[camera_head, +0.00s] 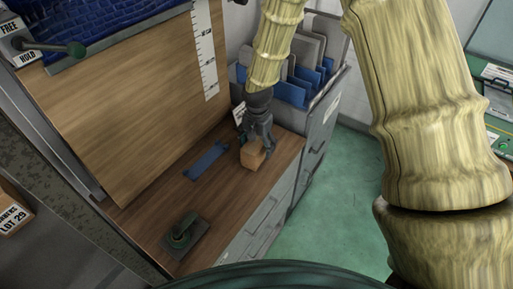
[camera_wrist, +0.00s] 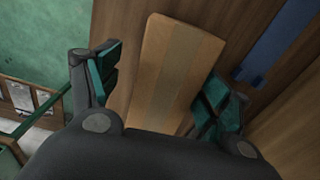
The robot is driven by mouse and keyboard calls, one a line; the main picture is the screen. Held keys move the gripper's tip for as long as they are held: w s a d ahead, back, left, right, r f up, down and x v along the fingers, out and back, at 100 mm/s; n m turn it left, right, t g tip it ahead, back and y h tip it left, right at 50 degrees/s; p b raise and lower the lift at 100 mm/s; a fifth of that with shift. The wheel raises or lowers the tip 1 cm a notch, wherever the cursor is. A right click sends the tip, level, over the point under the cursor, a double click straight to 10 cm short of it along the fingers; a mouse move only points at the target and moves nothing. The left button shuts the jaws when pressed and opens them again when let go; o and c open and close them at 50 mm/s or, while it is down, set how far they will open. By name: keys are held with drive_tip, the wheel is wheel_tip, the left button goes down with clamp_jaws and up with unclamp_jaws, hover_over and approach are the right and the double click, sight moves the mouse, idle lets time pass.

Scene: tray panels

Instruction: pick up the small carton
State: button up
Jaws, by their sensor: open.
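The small carton (camera_head: 252,156) is a tan box on the wooden bench top near its right front edge. My gripper (camera_head: 257,140) is above and around the carton, pointing down. In the wrist view my gripper (camera_wrist: 160,90) is open, with one green-padded finger on each side of the carton. A gap shows on the left side; the right finger is close to the carton, and I cannot tell if it touches.
A blue flat piece (camera_head: 206,161) lies on the bench left of the carton. A green-handled fixture (camera_head: 183,235) stands nearer on the bench. A grey bin with blue and grey panels (camera_head: 303,85) stands behind on the right. Green floor (camera_head: 345,185) lies beyond the bench's right edge.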

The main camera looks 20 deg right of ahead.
drive_tip(key=shift+w+f, duration=0.5)
drive_tip(key=shift+f, duration=0.15)
drive_tip(key=shift+s+a+r, duration=0.1)
drive_tip(key=shift+s+r, duration=0.1)
drive_tip(key=shift+s, duration=0.05)
drive_tip(key=shift+s+r, duration=0.1)
drive_tip(key=shift+s, duration=0.05)
drive_tip(key=shift+c, duration=1.4)
drive_tip(key=c, duration=1)
drive_tip(key=shift+w, duration=0.2)
